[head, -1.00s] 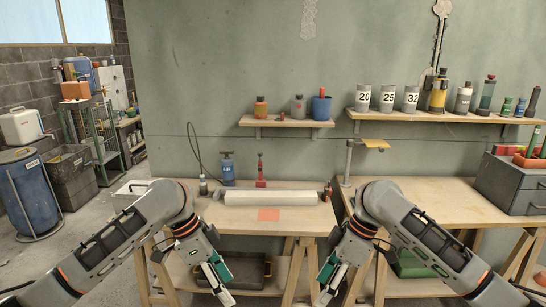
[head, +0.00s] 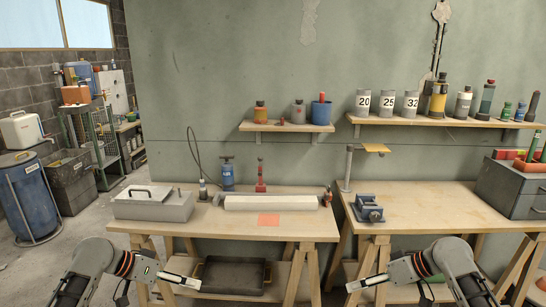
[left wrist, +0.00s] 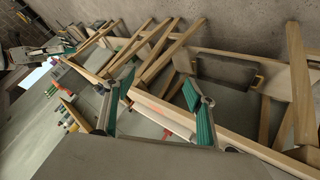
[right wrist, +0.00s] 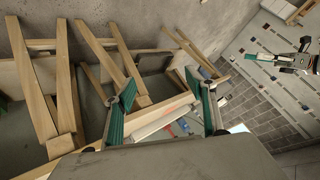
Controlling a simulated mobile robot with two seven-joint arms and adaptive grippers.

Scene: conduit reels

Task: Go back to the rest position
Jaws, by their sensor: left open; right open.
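My left gripper (head: 182,280) is low in the head view, in front of the left workbench and below its top. Its two teal-padded fingers stand apart and empty in the left wrist view (left wrist: 160,90).
The right workbench (head: 440,215) bears a blue vise (head: 368,209) and a grey drawer box (head: 512,190). A dark tray (head: 233,277) sits on the lower shelf.

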